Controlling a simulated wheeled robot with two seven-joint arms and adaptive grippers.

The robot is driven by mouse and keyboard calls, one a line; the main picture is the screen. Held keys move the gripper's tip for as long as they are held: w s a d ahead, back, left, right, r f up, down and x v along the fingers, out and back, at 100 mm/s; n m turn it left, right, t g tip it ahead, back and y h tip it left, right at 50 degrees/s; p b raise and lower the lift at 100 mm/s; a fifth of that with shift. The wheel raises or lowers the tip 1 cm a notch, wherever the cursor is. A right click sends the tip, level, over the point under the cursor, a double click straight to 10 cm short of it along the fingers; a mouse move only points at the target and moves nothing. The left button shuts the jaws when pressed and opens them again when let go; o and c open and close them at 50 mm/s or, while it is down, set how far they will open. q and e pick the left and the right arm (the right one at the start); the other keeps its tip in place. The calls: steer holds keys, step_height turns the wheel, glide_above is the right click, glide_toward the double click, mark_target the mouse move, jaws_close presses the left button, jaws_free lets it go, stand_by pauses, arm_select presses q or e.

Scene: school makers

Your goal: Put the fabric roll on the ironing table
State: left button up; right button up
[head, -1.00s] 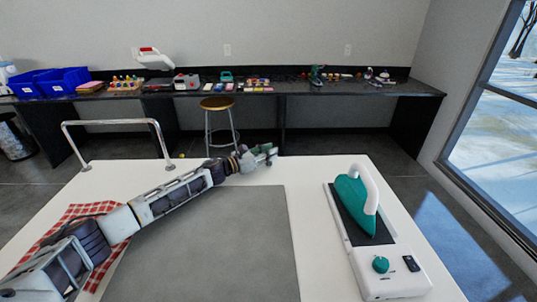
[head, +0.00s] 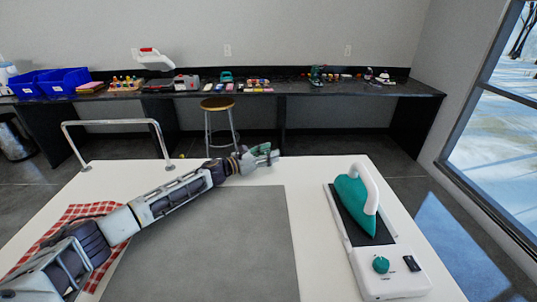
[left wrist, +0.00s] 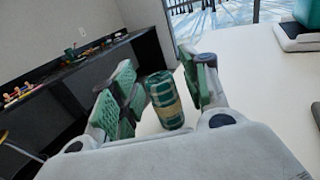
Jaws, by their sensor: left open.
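The fabric roll (left wrist: 165,100), a green plaid cylinder with a tan band, stands between the fingers of my left gripper (left wrist: 160,88) in the left wrist view. The gripper is open, with a green-padded finger on each side of the roll. I cannot tell whether either pad touches it. In the head view my left gripper (head: 264,155) is at the far edge of the white ironing table (head: 310,240), and the roll cannot be told apart from the fingers there. My right gripper is not in view.
A teal iron (head: 353,203) rests on its white base at the table's right. A grey mat (head: 215,250) covers the middle, with a red checked cloth (head: 60,225) at left. A metal rail (head: 110,123) rises at the far left. A stool (head: 219,115) and a dark workbench (head: 340,88) are behind.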

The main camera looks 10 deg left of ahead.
arm_select(q)
steer(key=shift+r, duration=0.1)
stand_by(0.3)
steer(key=shift+v, duration=3.45)
steer(key=shift+s+a, duration=0.15)
steer(key=shift+s, duration=0.05)
steer(key=shift+r, duration=0.25)
